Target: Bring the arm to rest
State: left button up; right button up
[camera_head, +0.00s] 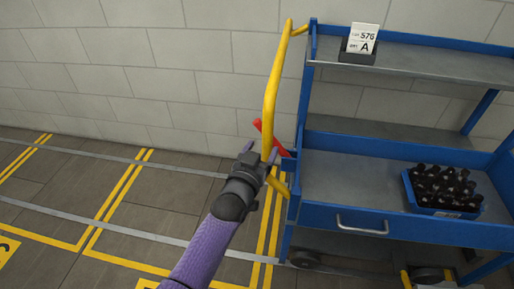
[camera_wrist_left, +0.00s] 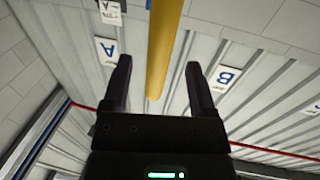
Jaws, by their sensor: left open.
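My left arm comes up from the bottom of the head view in a purple sleeve. Its gripper (camera_head: 260,151) is open, beside the left end of the blue cart (camera_head: 345,215) and close to its yellow handle (camera_head: 270,95). In the left wrist view the two dark fingers of the gripper (camera_wrist_left: 158,66) are spread apart. A yellow bar (camera_wrist_left: 164,45) shows between them in the picture; I cannot tell how far beyond the fingertips it is. I see nothing held. My right gripper is not in view.
A blue crate (camera_head: 447,213) of dark bottles (camera_head: 440,184) stands on the cart's lower shelf. A red part (camera_head: 270,137) sticks out near the handle. Yellow-marked floor (camera_head: 140,215) at the left is clear; a pale block wall (camera_head: 150,70) stands behind.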

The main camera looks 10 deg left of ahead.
pick_arm(q)
jog(key=v, duration=0.3)
jog(key=shift+s+p, duration=0.25)
jog(key=shift+p, duration=0.15)
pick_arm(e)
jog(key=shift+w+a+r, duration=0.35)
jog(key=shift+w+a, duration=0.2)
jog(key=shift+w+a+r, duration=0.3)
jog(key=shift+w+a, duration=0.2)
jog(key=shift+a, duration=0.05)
pick_arm(q)
jog(key=shift+a+f, duration=0.1)
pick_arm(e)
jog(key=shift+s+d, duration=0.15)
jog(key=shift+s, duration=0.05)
